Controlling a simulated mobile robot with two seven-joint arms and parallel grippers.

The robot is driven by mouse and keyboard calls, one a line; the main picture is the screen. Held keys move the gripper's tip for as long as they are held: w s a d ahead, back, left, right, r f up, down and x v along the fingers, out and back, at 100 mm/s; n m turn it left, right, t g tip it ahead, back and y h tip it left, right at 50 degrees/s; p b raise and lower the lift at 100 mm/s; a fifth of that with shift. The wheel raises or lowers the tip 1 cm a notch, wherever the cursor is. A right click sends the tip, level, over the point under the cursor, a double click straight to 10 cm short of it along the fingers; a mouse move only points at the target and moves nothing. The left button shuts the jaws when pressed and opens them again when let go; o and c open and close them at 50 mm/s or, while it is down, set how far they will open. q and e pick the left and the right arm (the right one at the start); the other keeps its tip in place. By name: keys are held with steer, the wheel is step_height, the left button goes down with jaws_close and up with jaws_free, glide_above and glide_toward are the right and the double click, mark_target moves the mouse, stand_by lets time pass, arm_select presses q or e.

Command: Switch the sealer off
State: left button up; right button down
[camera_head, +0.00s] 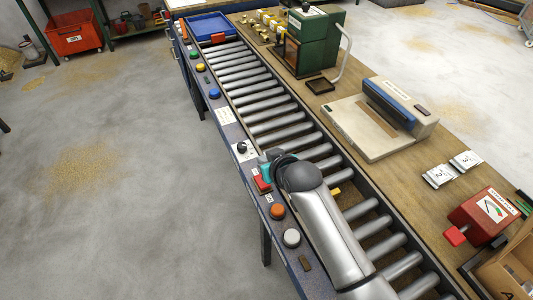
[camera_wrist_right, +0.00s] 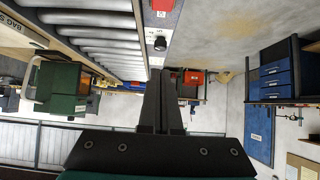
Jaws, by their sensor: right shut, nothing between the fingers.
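The sealer, a beige machine with a blue bar (camera_head: 388,104), stands on the wooden bench right of the conveyor in the head view. A corner of it with a partly cut-off label (camera_wrist_right: 14,22) shows at the left edge of the wrist view. A black rotary knob (camera_head: 241,147) sits on a white plate on the control rail; it also shows in the wrist view (camera_wrist_right: 160,43). A red switch (camera_head: 262,184) is beside it on the rail. My right gripper (camera_head: 264,157) is shut and empty, close to knob and red switch; its dark fingers fill the lower middle of the wrist view. My left gripper is out of view.
Orange (camera_head: 277,211) and white (camera_head: 291,238) buttons lie along the rail, with green, yellow and blue ones farther up. The roller conveyor (camera_head: 270,110) runs beside it. A green machine (camera_head: 312,40) and a red box (camera_head: 484,213) stand on the bench. The floor at left is open.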

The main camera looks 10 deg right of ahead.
steer(key=shift+s+d+r, duration=0.2)
steer(key=shift+s+r, duration=0.5)
steer(key=shift+r, duration=0.35)
